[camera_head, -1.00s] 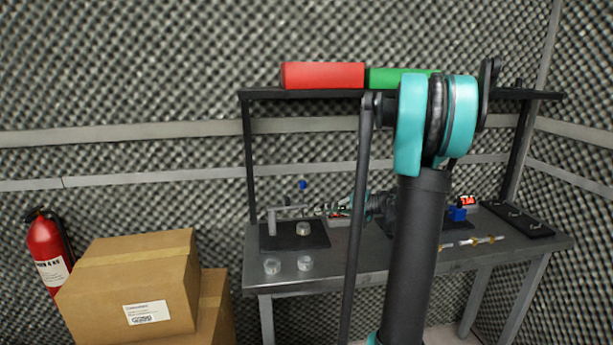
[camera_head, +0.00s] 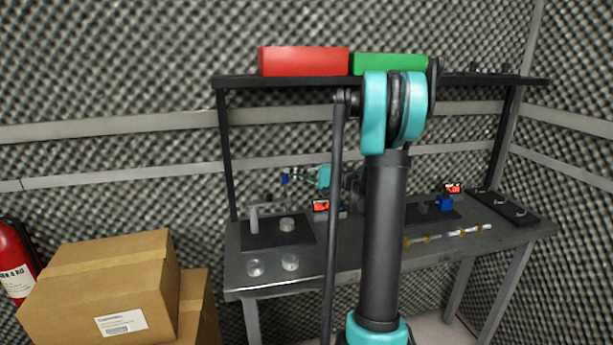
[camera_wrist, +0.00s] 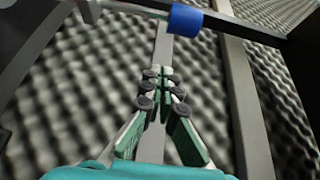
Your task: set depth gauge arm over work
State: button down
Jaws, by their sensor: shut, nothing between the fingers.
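The depth gauge's grey post (camera_head: 254,220) stands upright on a black mat at the left of the bench. A short grey arm (camera_head: 264,206) shows at its top; how far it reaches back is unclear. A pale round workpiece (camera_head: 287,224) sits on the mat right of the post. A blue knob (camera_head: 285,178) shows above and behind; in the wrist view the blue knob (camera_wrist: 186,20) lies beyond my fingertips, apart from them. My gripper (camera_head: 296,177) is raised above the bench, pointing left. In the wrist view my gripper (camera_wrist: 157,75) is shut and empty.
Two clear round pieces (camera_head: 272,265) lie at the bench's front left. A red-display box (camera_head: 320,205), a blue block (camera_head: 444,203) and a rod with brass-coloured parts (camera_head: 445,236) lie farther right. A shelf (camera_head: 400,78) spans above. Cardboard boxes (camera_head: 100,290) stand left.

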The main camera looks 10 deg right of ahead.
jog(key=shift+s+a, duration=0.15)
jog(key=shift+s, duration=0.9)
jog(key=shift+s+a, duration=0.1)
jog(key=shift+s, duration=0.9)
jog(key=shift+s+a+f, duration=0.1)
jog(key=shift+s, duration=1.05)
jog(key=shift+w, duration=0.1)
